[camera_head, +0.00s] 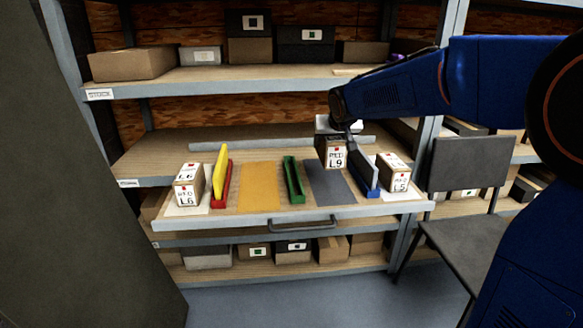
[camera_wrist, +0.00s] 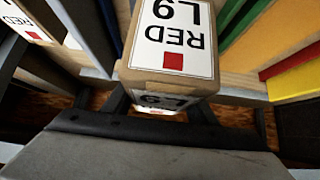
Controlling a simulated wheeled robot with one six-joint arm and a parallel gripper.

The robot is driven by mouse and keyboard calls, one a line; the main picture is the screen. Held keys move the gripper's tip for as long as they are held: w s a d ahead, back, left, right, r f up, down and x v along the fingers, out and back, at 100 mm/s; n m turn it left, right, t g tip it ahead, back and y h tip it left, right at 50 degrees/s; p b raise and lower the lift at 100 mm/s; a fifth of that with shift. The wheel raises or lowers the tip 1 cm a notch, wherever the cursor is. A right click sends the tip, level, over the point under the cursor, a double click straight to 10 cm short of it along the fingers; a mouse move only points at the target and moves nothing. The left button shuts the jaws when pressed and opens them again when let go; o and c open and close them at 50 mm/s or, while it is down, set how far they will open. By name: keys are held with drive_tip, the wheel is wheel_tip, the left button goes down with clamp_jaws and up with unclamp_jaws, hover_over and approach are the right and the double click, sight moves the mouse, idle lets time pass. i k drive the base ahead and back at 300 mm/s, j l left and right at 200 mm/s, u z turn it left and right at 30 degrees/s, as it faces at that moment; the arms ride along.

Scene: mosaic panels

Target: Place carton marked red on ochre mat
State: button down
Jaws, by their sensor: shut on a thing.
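A brown carton (camera_head: 334,153) with a white label reading RED L9 and a red square is held by my gripper (camera_head: 337,131). In the wrist view the carton (camera_wrist: 172,85) sits between my fingers. It is at the back end of the grey mat (camera_head: 330,188); whether it touches the mat, I cannot tell. The ochre mat (camera_head: 260,187) lies bare left of it, beyond the green divider (camera_head: 294,180). A carton labelled L6 (camera_head: 187,185) stands on a pale mat at far left. A carton labelled L5 (camera_head: 396,172) stands at far right.
A red divider with a yellow panel (camera_head: 220,175) borders the ochre mat on the left. A blue divider with a grey panel (camera_head: 364,168) stands close right of the held carton. An upper shelf (camera_head: 230,80) with boxes overhangs behind. A chair (camera_head: 465,210) is at right.

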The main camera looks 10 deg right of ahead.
sight(259, 170)
drive_tip(key=i+j, duration=0.15)
drive_tip(key=j, duration=0.25)
drive_tip(key=i+j, duration=0.15)
drive_tip(key=j, duration=0.25)
drive_tip(key=i+j, duration=0.2)
drive_tip(key=j, duration=0.15)
